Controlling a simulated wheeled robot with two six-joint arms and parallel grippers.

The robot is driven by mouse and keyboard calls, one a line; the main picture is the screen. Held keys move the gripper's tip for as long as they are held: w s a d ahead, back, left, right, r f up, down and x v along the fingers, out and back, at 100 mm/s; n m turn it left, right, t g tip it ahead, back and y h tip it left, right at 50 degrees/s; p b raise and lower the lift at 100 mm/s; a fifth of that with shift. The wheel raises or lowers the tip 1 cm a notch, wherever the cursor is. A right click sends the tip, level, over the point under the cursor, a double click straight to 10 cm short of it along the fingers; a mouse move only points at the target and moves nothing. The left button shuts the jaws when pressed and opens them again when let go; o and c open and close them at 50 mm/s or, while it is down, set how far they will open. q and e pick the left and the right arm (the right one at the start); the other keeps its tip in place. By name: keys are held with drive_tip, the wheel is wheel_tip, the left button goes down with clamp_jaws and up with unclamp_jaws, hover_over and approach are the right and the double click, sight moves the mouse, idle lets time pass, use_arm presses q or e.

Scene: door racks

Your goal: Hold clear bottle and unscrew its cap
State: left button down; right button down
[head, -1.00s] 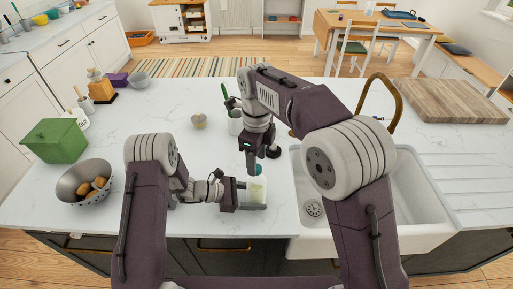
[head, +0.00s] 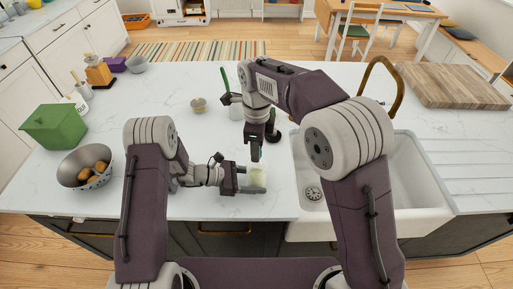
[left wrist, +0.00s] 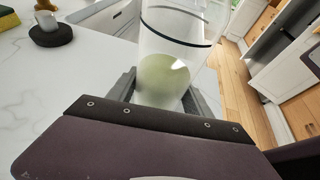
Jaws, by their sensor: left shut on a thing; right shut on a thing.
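The clear bottle (head: 258,178) stands upright near the counter's front edge, left of the sink. My left gripper (head: 256,181) is shut around its lower part from the left. In the left wrist view the see-through bottle (left wrist: 172,60) has a dark ring and pale green contents, with a finger on each side. Its teal cap (head: 256,154) shows only as a small patch. My right gripper (head: 257,147) points down over the bottle and is shut on the cap, whose sides the fingers mostly hide. I cannot tell whether cap and bottle still touch.
The white sink (head: 405,185) with a brass faucet (head: 398,90) is close on the right. A dark round-based item (head: 273,137) stands just behind the right gripper. A colander (head: 86,167) and a green box (head: 53,125) are at left.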

drive_tip(key=n, duration=1.9)
drive_tip(key=shift+r+n, duration=0.1)
drive_tip(key=shift+n, duration=0.2)
drive_tip(key=n, duration=1.2)
drive_tip(key=shift+n, duration=0.4)
drive_tip(key=n, duration=1.2)
drive_tip(key=shift+n, duration=0.3)
drive_tip(key=n, duration=0.6)
drive_tip(key=shift+r, duration=0.1)
